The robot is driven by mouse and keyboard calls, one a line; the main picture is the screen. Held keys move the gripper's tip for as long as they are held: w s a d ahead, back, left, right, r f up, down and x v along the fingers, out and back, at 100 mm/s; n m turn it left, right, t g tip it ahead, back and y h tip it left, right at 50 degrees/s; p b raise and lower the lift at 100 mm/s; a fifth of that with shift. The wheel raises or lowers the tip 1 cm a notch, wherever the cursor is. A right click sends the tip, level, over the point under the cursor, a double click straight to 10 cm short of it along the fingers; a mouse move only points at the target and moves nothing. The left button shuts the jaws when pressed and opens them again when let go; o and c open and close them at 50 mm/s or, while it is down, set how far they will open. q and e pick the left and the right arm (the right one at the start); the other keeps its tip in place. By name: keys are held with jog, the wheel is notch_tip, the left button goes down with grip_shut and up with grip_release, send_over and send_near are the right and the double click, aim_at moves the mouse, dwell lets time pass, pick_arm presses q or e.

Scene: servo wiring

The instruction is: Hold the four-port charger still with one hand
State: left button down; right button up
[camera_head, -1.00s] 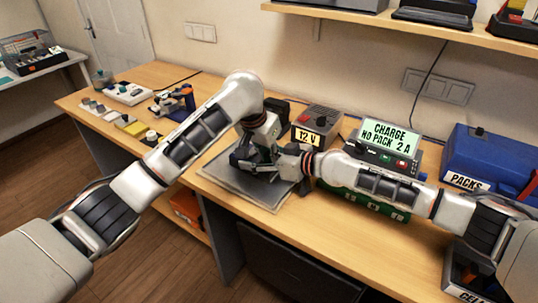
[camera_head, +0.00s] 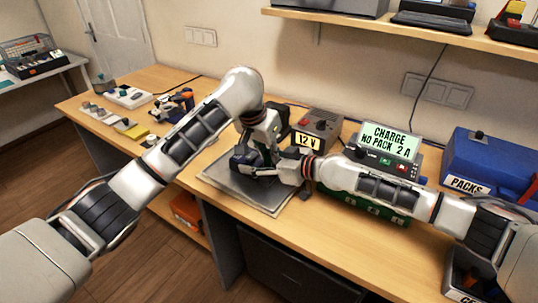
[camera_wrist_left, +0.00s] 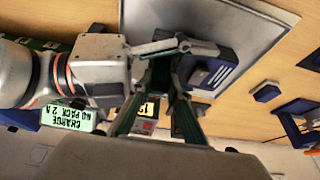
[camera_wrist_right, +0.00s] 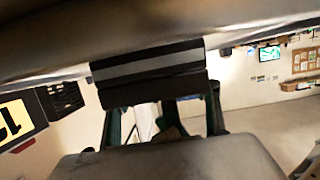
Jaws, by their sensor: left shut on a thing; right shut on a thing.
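A dark blue and grey block with several slots (camera_wrist_left: 212,72), which looks like the four-port charger, is at the grey mat (camera_head: 225,180). In the head view the block (camera_head: 243,158) is partly hidden by my grippers. My left gripper (camera_head: 262,150) points down and is shut on it; the fingers (camera_wrist_left: 172,62) reach its edge in the left wrist view. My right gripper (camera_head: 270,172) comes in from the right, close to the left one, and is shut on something. A dark block with a grey stripe (camera_wrist_right: 150,66) fills its close view; its contact is unclear.
A 12 V box (camera_head: 320,125) stands behind the mat. A charger with a lit screen (camera_head: 390,138) and a green ported unit (camera_head: 375,211) are behind and below my right arm. A blue packs case (camera_head: 490,160) is at right. Small parts (camera_head: 130,128) lie at left.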

pick_arm(q)
jog(key=shift+r, duration=0.7)
pick_arm(e)
jog(key=shift+f, duration=0.1)
pick_arm(q)
jog(key=shift+r, duration=1.85)
pick_arm(e)
jog(key=o, duration=1.4)
